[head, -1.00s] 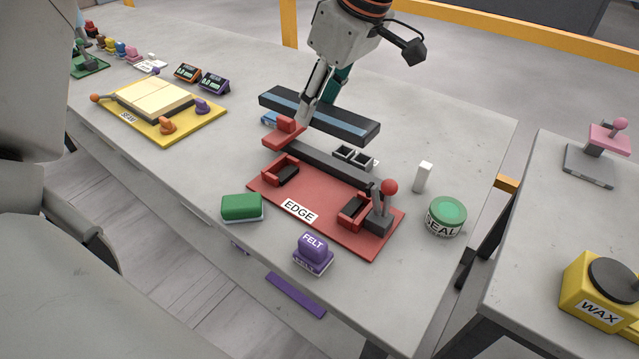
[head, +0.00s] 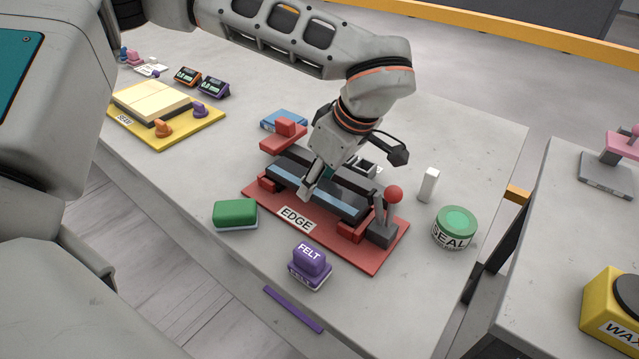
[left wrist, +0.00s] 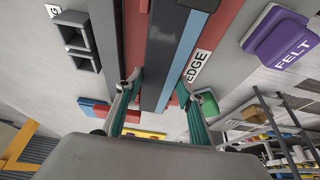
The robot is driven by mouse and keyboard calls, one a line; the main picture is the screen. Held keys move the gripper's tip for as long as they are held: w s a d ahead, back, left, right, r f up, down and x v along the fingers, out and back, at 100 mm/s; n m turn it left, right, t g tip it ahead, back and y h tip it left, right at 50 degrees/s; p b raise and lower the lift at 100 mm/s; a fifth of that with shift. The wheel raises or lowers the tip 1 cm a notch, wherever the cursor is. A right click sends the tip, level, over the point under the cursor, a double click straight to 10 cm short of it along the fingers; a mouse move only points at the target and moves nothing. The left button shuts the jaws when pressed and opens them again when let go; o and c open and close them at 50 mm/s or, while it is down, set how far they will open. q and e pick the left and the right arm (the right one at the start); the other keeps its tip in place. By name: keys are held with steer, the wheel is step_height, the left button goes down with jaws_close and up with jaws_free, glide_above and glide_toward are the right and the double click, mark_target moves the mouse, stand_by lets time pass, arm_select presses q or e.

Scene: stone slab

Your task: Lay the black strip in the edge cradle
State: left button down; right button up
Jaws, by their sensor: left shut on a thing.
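The black strip (head: 341,206) has a light blue band along one side and lies lengthwise over the red edge cradle (head: 340,246), roughly parallel to it. My left gripper (head: 312,188) is shut across the strip's middle from above. In the left wrist view its fingers (left wrist: 158,90) stand on both sides of the strip (left wrist: 180,55). The strip's ends are over or at the red end blocks; I cannot tell whether it rests in them. The wrist hides part of the cradle's back bar.

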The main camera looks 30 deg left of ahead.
arm_select(q)
steer(key=shift+f, duration=0.6)
steer(key=shift+r, duration=0.1)
steer(key=c, duration=1.3)
jaws_free()
steer(key=shift+p+v, duration=1.15)
steer(key=shift+v, duration=4.8)
